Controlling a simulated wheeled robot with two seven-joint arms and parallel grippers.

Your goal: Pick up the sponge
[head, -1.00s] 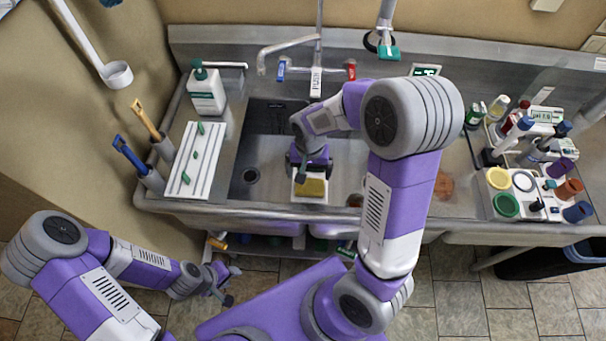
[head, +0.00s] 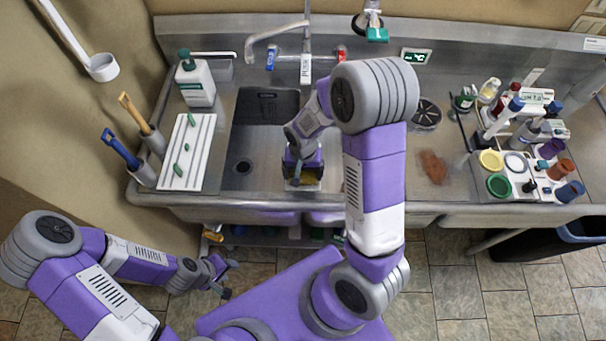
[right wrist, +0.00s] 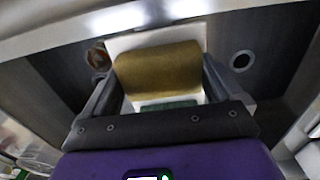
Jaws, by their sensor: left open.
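The sponge (right wrist: 158,72) is olive-yellow with a green layer and rests on a white holder (right wrist: 150,40) at the sink's front edge. In the head view the sponge (head: 309,178) is mostly hidden under my right gripper (head: 303,180). In the right wrist view my right gripper (right wrist: 160,85) points at the sponge, with one finger on each side of it. The fingers look spread, and firm contact with the sponge does not show. My left gripper (head: 224,283) is open and empty, low over the floor in front of the sink.
A white rack (head: 188,165) with green pieces and a soap bottle (head: 195,82) stand left of the basin (head: 262,120). The faucet (head: 280,40) is behind. A brown patch (head: 433,167) lies on the right counter, beside a tray (head: 525,175) of jars and bottles.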

